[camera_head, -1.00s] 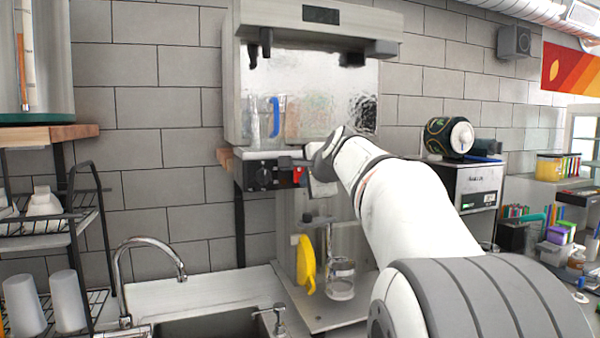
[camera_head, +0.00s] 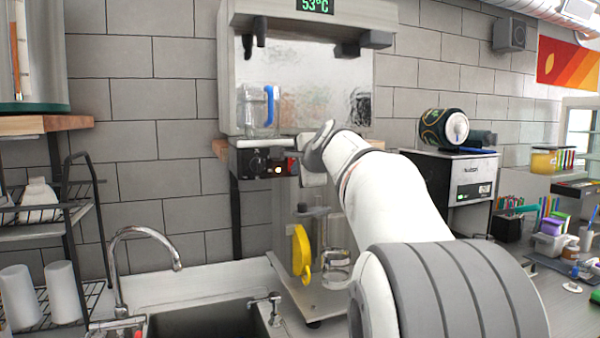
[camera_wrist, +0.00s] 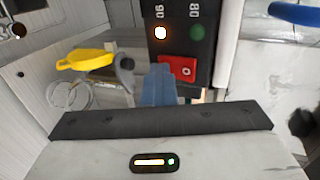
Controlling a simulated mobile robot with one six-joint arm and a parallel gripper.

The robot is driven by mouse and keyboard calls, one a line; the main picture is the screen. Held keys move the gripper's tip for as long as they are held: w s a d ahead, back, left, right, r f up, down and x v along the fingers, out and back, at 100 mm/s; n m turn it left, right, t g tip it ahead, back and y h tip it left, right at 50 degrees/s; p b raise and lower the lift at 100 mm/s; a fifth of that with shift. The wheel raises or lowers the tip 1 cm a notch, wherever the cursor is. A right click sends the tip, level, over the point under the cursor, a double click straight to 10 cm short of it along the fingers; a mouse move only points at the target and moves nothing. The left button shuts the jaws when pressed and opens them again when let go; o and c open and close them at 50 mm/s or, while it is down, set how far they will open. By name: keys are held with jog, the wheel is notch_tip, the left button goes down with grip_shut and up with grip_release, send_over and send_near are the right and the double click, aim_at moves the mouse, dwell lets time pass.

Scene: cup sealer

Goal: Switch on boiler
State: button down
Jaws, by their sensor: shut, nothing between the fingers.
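The boiler (camera_head: 232,80) is a large metal box on the tiled wall, with a lit green display (camera_head: 314,5) reading 53°C. Its black control panel (camera_head: 243,161) has a knob and a lit indicator (camera_head: 277,170). In the wrist view, the panel shows the lit lamp (camera_wrist: 160,33), an unlit-looking dark green lamp (camera_wrist: 196,32) and a red rocker switch (camera_wrist: 177,70). My gripper (camera_wrist: 158,78) is shut and empty, its tips just beside the red switch; contact cannot be told. In the head view my wrist hides the panel's right end and the fingertips.
A glass pitcher with a blue handle (camera_head: 270,105) stands in front of the boiler. Below are a yellow-handled part (camera_head: 302,250) and a glass cup (camera_head: 337,268).

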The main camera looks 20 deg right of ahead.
jog(key=shift+s+r+p, duration=0.1)
jog(key=shift+r+p, duration=0.75)
jog(key=shift+r, duration=0.35)
jog(key=b+v, duration=0.2)
jog(key=v, duration=1.1)
jog(key=shift+s+b, duration=0.3)
jog(key=shift+s, duration=0.05)
jog(key=shift+a+f, duration=0.1)
jog(key=shift+a, duration=0.05)
jog(key=shift+f, duration=0.1)
